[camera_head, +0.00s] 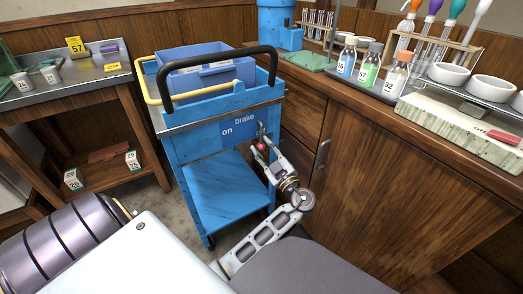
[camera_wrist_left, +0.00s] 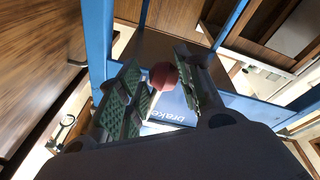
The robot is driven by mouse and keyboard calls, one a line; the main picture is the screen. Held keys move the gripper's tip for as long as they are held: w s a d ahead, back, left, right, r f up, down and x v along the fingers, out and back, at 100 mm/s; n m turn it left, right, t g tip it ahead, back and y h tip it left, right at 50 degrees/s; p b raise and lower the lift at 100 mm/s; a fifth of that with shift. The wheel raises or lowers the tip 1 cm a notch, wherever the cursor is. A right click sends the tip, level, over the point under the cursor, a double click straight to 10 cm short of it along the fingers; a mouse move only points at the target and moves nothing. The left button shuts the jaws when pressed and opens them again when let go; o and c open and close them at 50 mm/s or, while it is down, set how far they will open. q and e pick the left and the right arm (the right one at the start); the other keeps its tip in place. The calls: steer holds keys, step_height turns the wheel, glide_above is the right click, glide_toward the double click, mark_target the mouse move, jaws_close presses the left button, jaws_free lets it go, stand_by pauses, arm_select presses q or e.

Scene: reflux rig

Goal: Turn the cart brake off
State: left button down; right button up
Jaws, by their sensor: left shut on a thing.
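The blue cart (camera_head: 190,148) stands between the side table and the wooden counter. Its front panel carries the words "on" and "brake"; any other marking there is hidden by my gripper. The brake lever ends in a red ball knob (camera_head: 261,147), which also shows in the left wrist view (camera_wrist_left: 163,76). My left gripper (camera_head: 261,136) is at the right part of this panel, shut on the brake lever, with its green-padded fingers (camera_wrist_left: 160,92) on either side of the knob. The lever's exact angle is hard to tell. My right gripper is not in view.
A blue bin (camera_head: 205,62) sits on the cart, with a black handle (camera_head: 218,75) and a yellow rail around the top. The counter's wooden cabinet (camera_head: 350,165) is close on the right of my arm. A side table (camera_head: 70,92) stands left.

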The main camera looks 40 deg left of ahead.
arm_select(q)
steer(key=shift+a+n, duration=0.1)
steer(key=shift+n, duration=0.3)
steer(key=c, duration=1.1)
jaws_free()
steer(key=shift+s, duration=0.1)
steer(key=shift+r, duration=0.1)
steer(key=shift+r, duration=0.45)
step_height(320, 180, up, 9)
